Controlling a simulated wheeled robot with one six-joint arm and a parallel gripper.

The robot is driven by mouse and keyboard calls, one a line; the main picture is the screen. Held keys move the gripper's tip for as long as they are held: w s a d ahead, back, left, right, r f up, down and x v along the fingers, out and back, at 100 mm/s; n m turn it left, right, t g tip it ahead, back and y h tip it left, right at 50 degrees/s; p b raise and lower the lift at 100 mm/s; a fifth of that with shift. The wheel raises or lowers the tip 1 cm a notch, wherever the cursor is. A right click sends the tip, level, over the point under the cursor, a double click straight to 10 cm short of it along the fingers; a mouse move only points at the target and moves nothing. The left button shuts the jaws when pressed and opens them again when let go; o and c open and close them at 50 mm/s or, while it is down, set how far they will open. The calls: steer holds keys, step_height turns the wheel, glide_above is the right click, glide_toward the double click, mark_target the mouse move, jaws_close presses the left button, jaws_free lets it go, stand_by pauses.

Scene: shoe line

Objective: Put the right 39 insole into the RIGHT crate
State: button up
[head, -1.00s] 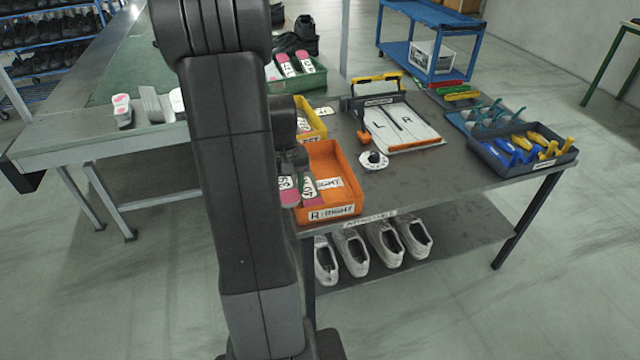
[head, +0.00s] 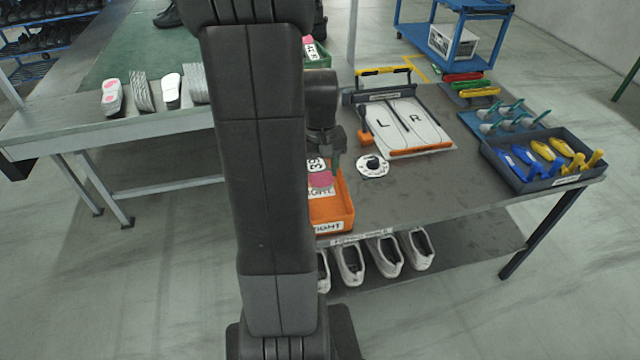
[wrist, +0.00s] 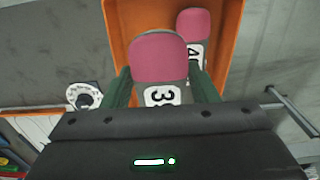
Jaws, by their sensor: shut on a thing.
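My gripper (wrist: 162,90) is shut on an insole (wrist: 158,57) with a pink heel and a white label. The label starts with a 3; its second digit is hard to read. The orange RIGHT crate (head: 331,215) stands at the table's near left corner, partly hidden behind my arm. In the wrist view, the held insole is over the crate (wrist: 238,30); I cannot tell whether it touches the bottom. Another pink-heeled insole (wrist: 193,24), its label starting with a 4, lies inside the crate beside it. In the head view, my gripper (head: 325,160) is over the crate.
A white dial (head: 372,166) and the L/R board (head: 405,125) lie right of the crate. A grey bin (head: 545,165) of blue and yellow tools stands at the right. A green crate (head: 318,57) is behind. White shoes (head: 385,255) stand on the lower shelf.

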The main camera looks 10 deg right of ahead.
steer(key=f, duration=0.4)
steer(key=shift+s+a+f, duration=0.15)
steer(key=shift+s+f, duration=0.05)
steer(key=shift+f, duration=0.15)
steer(key=shift+w+f, duration=0.1)
steer(key=shift+f, duration=2.25)
steer(key=shift+f+b, duration=0.6)
steer(key=shift+b, duration=0.15)
steer(key=o, duration=1)
steer(key=shift+c, duration=0.2)
steer(key=shift+r, duration=0.15)
step_height(320, 180, up, 13)
steer(key=shift+r+p, duration=0.1)
steer(key=shift+p, duration=0.85)
